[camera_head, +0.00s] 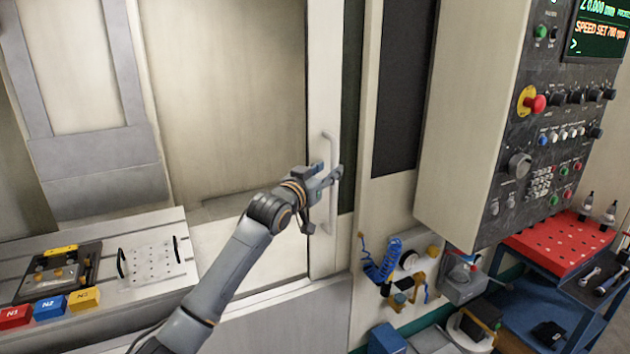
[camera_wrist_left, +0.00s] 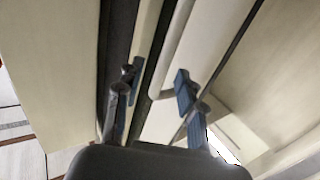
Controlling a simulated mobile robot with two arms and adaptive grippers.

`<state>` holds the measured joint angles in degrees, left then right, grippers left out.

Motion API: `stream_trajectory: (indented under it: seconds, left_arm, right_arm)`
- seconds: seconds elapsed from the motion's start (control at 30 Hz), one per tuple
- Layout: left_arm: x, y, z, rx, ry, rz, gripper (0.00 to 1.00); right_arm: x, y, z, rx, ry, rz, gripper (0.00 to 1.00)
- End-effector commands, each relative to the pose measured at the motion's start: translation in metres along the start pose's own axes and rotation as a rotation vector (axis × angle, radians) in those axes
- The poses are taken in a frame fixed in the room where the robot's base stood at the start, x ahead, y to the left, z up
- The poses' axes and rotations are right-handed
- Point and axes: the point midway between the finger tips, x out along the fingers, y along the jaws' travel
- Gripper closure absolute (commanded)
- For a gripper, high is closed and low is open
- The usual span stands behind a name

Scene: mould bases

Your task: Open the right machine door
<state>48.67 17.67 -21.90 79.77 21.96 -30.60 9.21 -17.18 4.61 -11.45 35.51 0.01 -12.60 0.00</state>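The right machine door (camera_head: 321,80) is a pale upright panel with a vertical white bar handle (camera_head: 331,215). A wide opening into the machine shows to its left. My left gripper (camera_head: 328,181) is at the handle, around mid-height. In the left wrist view, the fingers of my left gripper (camera_wrist_left: 155,82) are apart. The pale handle (camera_wrist_left: 176,45) runs down between them, closer to the right finger. I cannot tell whether either finger touches it. My right gripper is in neither view.
A control panel (camera_head: 520,130) juts out at the right. Below it stands a tool cart with a red top (camera_head: 560,245). Hoses and fittings (camera_head: 385,262) hang on the machine front, right of the door. A machine table (camera_head: 200,275) with fixtures and coloured blocks is at the left.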

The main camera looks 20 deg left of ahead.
Motion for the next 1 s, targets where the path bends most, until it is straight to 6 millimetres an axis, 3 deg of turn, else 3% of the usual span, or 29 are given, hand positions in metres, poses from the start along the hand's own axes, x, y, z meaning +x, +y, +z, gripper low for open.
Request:
stream_trajectory:
  seconds: [0.2, 0.4, 0.83, 0.93, 1.0]
  left_arm:
    - [-0.034, 0.0, 0.001, 0.0, -0.001, 0.001, 0.62]
    - [-0.052, 0.001, 0.001, -0.001, -0.002, 0.002, 0.62]
    - [-0.057, 0.001, 0.002, -0.001, -0.003, 0.001, 0.62]
    - [-0.055, -0.002, 0.018, -0.006, -0.024, -0.006, 0.62]
    - [-0.052, -0.006, 0.045, -0.013, -0.06, -0.018, 0.62]
  right_arm:
    - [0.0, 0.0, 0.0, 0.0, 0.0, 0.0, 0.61]
    - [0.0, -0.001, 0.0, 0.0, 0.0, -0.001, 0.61]
    - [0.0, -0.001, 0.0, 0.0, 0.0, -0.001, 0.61]
    - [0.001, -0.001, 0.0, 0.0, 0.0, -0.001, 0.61]
    - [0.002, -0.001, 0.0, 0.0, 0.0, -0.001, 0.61]
